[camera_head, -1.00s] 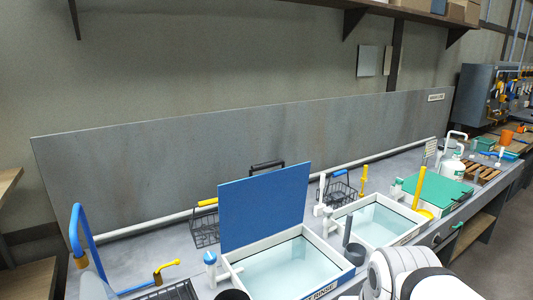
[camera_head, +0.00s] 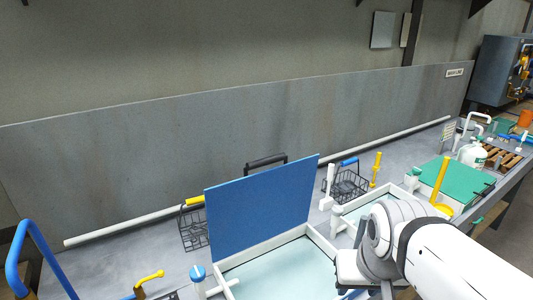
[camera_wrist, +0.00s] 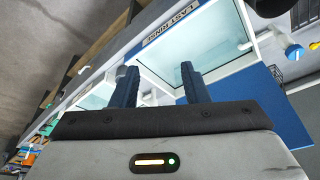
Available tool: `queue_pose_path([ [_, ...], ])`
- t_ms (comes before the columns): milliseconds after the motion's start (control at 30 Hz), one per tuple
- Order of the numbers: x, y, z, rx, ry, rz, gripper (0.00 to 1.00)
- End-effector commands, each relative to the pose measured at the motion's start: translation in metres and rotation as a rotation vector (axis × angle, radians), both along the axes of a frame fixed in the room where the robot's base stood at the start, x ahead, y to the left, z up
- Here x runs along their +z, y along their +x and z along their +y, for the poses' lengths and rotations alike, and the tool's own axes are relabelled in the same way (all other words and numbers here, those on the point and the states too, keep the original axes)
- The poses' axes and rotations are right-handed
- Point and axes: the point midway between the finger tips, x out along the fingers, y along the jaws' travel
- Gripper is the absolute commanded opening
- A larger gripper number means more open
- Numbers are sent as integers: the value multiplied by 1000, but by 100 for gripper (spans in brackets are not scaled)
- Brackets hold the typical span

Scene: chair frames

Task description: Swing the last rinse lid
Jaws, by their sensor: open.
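The blue lid (camera_head: 262,205) stands raised and nearly upright at the back edge of its white-rimmed tank (camera_head: 318,236) in the head view. In the wrist view the same tank's front rim bears the "LAST RINSE" label (camera_wrist: 171,24), and the blue lid (camera_wrist: 285,122) shows at the lower right. My gripper (camera_wrist: 160,75) is open and empty, its two dark fingers pointing toward the tank's front side, apart from the lid. In the head view my arm covers the right part of the tank area, and the fingers are mostly hidden.
A second open tank (camera_head: 350,212) stands to the right, partly behind my arm. Beyond it a green lid (camera_head: 446,176) lies flat. Wire baskets (camera_head: 193,228) stand behind the tanks. A blue-capped valve (camera_head: 197,272), yellow handle (camera_head: 150,277) and blue hoop (camera_head: 22,240) are at left.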

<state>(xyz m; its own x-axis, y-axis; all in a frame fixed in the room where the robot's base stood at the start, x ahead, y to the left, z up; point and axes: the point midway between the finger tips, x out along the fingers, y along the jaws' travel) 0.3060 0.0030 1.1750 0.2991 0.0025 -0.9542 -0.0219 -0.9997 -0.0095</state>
Motion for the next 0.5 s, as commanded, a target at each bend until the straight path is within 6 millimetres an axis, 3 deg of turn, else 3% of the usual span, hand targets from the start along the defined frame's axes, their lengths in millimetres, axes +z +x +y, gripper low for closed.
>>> queue_pose_path([
  [167, 48, 62, 14, -149, 72, 10, 41],
  [300, 91, 132, 41, -323, 154, 31, 41],
  [500, 132, 226, 94, -575, 268, 71, 41],
])
